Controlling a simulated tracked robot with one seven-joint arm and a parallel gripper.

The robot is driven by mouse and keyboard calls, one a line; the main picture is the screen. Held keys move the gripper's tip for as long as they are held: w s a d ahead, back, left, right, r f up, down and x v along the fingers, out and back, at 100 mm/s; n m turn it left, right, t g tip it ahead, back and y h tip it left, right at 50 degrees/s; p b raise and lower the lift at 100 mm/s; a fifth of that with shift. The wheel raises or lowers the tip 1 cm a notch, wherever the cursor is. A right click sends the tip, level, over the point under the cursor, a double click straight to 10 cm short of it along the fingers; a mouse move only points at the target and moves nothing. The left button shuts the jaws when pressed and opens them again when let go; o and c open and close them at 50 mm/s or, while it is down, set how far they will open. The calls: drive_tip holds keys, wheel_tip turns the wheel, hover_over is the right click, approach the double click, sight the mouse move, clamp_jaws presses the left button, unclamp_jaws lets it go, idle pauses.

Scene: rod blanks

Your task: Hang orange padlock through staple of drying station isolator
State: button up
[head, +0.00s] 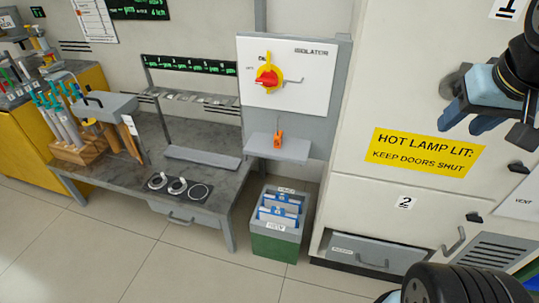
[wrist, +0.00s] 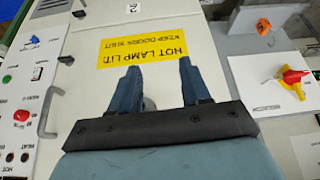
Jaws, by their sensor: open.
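The orange padlock (head: 278,138) stands on a small grey shelf (head: 290,150) below the isolator, its shackle up; it also shows in the wrist view (wrist: 263,26). The isolator is a white panel (head: 313,75) with a red rotary handle (head: 267,76) on a yellow plate. A thin grey staple (head: 293,80) sticks out right of the handle. The handle shows in the wrist view (wrist: 293,77) at the right. My gripper (head: 463,118) is open and empty in front of the white cabinet, well right of the padlock and isolator. Its two blue fingers (wrist: 160,72) stand apart.
The white cabinet (head: 380,80) bears a yellow hot lamp sign (head: 427,152) and door handles. A green-and-grey bin (head: 275,245) with blue-labelled items stands below the shelf. A grey bench (head: 215,180) stands left. Floor in front (head: 130,255) is clear.

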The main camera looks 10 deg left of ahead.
drive_tip(key=w+f+n+g+h, duration=0.4)
drive_tip(key=w+f+n+h, duration=0.25)
drive_tip(key=f+n, duration=0.25)
drive_tip(key=n+t+y, duration=0.5)
drive_tip(key=n+t, duration=1.1)
drive_tip(key=n, duration=1)
approach(277, 143)
drive_tip(key=shift+w+d+f, duration=0.1)
drive_tip(key=shift+w+d, duration=0.1)
drive_tip(key=shift+w, duration=2.75)
drive_tip(key=shift+w+d, duration=0.2)
drive_tip(key=shift+w, duration=2.75)
